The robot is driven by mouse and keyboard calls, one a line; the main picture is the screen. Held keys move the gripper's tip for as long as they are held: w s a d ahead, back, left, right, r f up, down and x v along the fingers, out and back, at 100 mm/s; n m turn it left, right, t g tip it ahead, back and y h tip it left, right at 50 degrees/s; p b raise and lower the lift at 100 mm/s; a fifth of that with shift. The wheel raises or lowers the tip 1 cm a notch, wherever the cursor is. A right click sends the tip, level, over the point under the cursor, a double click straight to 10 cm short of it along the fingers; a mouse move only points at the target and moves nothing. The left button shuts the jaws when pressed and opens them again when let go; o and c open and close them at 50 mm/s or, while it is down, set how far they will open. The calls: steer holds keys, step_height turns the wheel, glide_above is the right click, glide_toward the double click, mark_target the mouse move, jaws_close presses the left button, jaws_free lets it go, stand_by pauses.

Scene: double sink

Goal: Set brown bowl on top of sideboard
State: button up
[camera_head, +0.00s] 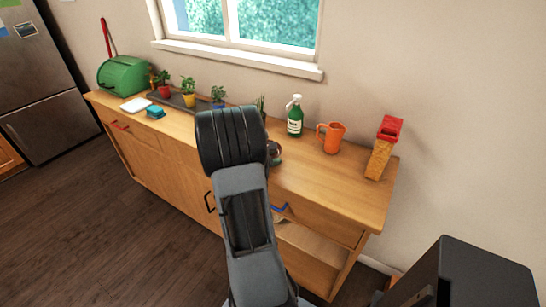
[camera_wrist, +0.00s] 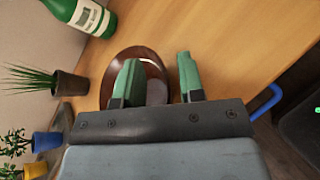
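The brown bowl (camera_wrist: 122,59) is on the wooden top of the sideboard (camera_head: 330,190), which also fills the wrist view (camera_wrist: 225,45). In the head view my arm hides most of the bowl; a small dark part (camera_head: 275,150) shows at its right edge. My gripper (camera_wrist: 160,75) has two green fingers, spread apart. The left finger overlaps the bowl's inside, and the right finger is just outside its right rim with a gap to it.
A green soap bottle (camera_head: 295,121), an orange jug (camera_head: 331,138) and a red-and-yellow container (camera_head: 383,149) stand along the back. Potted plants (camera_head: 188,92) and a green bin (camera_head: 123,75) are at left. A blue-handled drawer (camera_head: 281,208) is at the front. The front right top is clear.

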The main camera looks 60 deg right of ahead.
steer(key=v, duration=1.1)
steer(key=s+a+m+t+y, duration=0.1)
steer(key=a+m+t+y, duration=0.2)
steer(key=a, duration=1.3)
steer(key=s+a+r+m+t+y, duration=0.1)
steer(key=a+m+t+y, duration=0.3)
steer(key=a+y, duration=0.5)
steer(key=a+t, duration=0.1)
steer(key=a, duration=0.6)
steer(key=shift+s+a+r+m+t, duration=0.2)
steer(key=shift+s+a+m+t, duration=0.1)
steer(key=shift+a+t, duration=0.1)
steer(key=shift+r, duration=0.1)
